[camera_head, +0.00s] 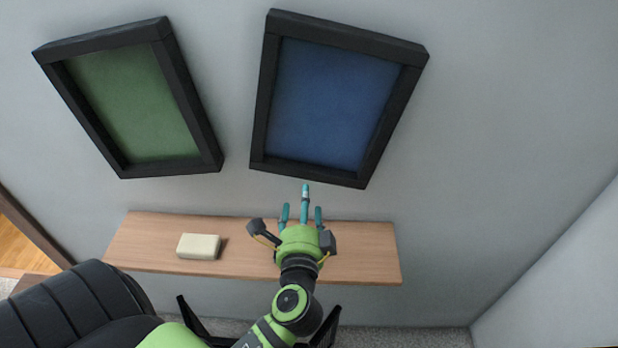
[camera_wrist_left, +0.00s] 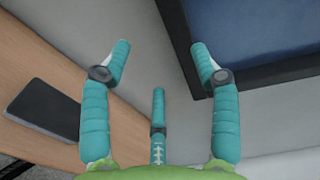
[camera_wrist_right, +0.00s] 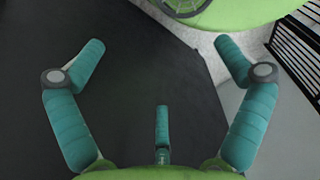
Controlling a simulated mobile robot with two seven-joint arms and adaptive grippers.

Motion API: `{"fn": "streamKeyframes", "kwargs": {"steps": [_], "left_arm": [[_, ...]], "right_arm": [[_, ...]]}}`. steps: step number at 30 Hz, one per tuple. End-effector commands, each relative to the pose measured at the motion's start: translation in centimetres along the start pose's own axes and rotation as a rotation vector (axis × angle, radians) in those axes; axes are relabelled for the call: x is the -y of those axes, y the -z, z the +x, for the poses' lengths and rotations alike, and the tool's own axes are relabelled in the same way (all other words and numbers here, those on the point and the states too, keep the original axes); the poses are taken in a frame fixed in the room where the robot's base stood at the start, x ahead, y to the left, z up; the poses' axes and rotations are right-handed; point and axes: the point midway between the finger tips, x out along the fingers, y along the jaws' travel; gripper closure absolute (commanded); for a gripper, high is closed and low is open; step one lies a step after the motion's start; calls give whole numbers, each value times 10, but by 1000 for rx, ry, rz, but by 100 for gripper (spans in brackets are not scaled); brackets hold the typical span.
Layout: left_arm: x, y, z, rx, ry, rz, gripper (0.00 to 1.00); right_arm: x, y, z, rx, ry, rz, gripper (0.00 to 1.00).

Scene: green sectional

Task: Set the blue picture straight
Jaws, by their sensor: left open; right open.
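The blue picture (camera_head: 330,100) hangs on the grey wall in a thick black frame. It is tilted, its right side lower than its left. In the left wrist view the blue picture (camera_wrist_left: 258,28) fills the upper right, with a frame corner at the lower left of it. My left gripper (camera_head: 301,208) is open and empty, just below the frame's bottom edge in the head view. One finger overlaps the frame in the left wrist view; I cannot tell whether they touch. My right gripper (camera_wrist_right: 160,65) is open and empty, seen only in its own wrist view.
A green picture (camera_head: 135,105) in a black frame hangs to the left. A wooden shelf (camera_head: 370,255) below bears a cream block (camera_head: 198,247). A dark flat slab (camera_wrist_left: 45,110) lies on the shelf. The wall right of the blue picture is clear.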

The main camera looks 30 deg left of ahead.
Motion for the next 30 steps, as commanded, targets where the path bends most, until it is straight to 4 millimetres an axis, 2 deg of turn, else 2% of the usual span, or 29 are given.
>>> {"fn": "streamKeyframes", "kwargs": {"steps": [5, 18, 29, 30], "left_arm": [[15, 8, 7, -12, 72, 90, 38], [20, 8, 65, -12, 70, 88, 38], [18, 8, 72, -11, 68, 85, 38], [18, 8, 72, -11, 68, 85, 50]], "right_arm": [[0, 0, -3, 0, 0, 0, 0], [0, 2, -26, 0, 0, 0, 0], [0, 2, -27, 0, 0, 0, 0], [0, 2, -27, 0, 0, 0, 0]]}}
